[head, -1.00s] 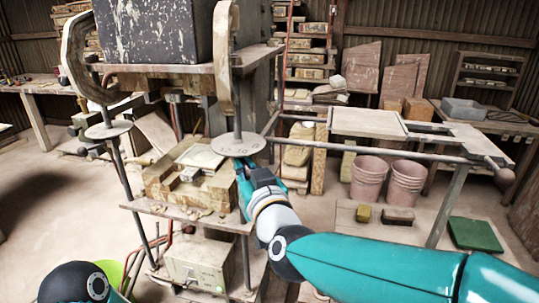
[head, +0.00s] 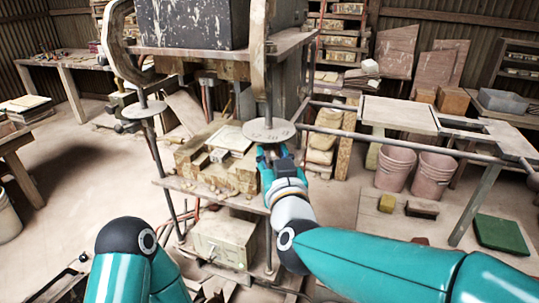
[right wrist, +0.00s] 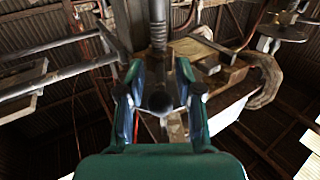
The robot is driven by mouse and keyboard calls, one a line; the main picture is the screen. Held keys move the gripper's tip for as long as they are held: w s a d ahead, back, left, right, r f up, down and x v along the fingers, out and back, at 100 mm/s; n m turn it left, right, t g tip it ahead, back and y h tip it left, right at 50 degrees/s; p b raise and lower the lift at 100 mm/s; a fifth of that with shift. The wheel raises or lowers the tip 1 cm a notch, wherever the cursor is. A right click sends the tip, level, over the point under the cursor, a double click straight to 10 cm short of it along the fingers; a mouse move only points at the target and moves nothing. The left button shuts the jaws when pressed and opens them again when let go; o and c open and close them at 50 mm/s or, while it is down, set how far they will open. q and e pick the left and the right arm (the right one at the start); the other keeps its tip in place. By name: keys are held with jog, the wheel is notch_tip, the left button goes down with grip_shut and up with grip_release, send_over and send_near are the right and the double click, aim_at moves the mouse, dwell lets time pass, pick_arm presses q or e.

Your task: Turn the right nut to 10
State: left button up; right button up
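The press's right nut has a pale round dial (head: 268,130) on the right screw, with small marks on its front that I cannot read surely. My right gripper (head: 273,158) is just below this dial in the head view. In the right wrist view, its two teal fingers (right wrist: 159,80) stand apart on either side of the dark screw (right wrist: 157,30). Gaps show beside the screw, so the gripper looks open around it. The similar left dial (head: 143,109) sits on the left screw. My left arm shows at lower left, but its gripper is out of view.
A tile (head: 230,139) lies on the wooden press bed under the dark block (head: 192,22). A side rail with a frame (head: 398,115) reaches right, above pink buckets (head: 397,168).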

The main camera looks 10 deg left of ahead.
jog(key=v, duration=1.2)
jog(key=shift+d+f, duration=0.1)
